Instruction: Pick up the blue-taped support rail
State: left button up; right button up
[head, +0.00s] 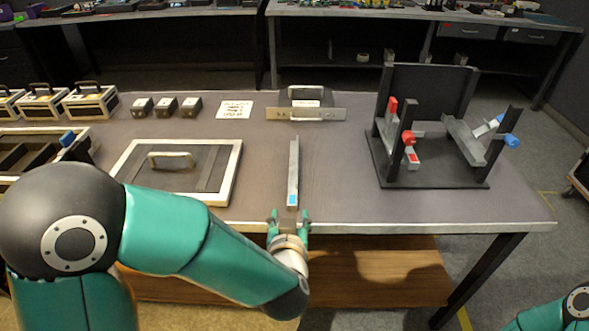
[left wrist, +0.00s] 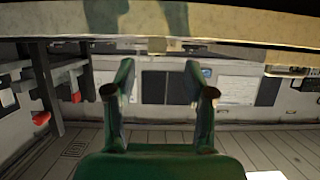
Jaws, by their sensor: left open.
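The support rail (head: 294,165) is a thin grey bar lying on the table, pointing away from me. Its blue tape (head: 292,200) is at the near end, close to the table's front edge. My left gripper (head: 289,215) is open at that front edge, its two green fingers either side of the rail's line. The near end appears just beyond the fingertips; I cannot tell whether it is between them. In the left wrist view the open fingers (left wrist: 160,92) stand apart with no rail clearly held. My right gripper is out of view.
A black stand (head: 430,172) with red- and blue-marked bars is on the table's right. A framed panel with a handle (head: 225,180) lies to the left. A grey bracket plate (head: 305,114) sits behind the rail. Table between rail and stand is clear.

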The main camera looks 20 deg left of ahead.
aim_at(292, 205)
pick_arm(q)
jog(key=shift+r+x, duration=0.1)
jog(key=shift+x, duration=1.5)
jog(key=shift+r+x, duration=0.15)
jog(key=shift+x, duration=1.5)
jog(key=shift+w+d, duration=0.1)
jog(key=shift+d, duration=0.05)
grip_shut()
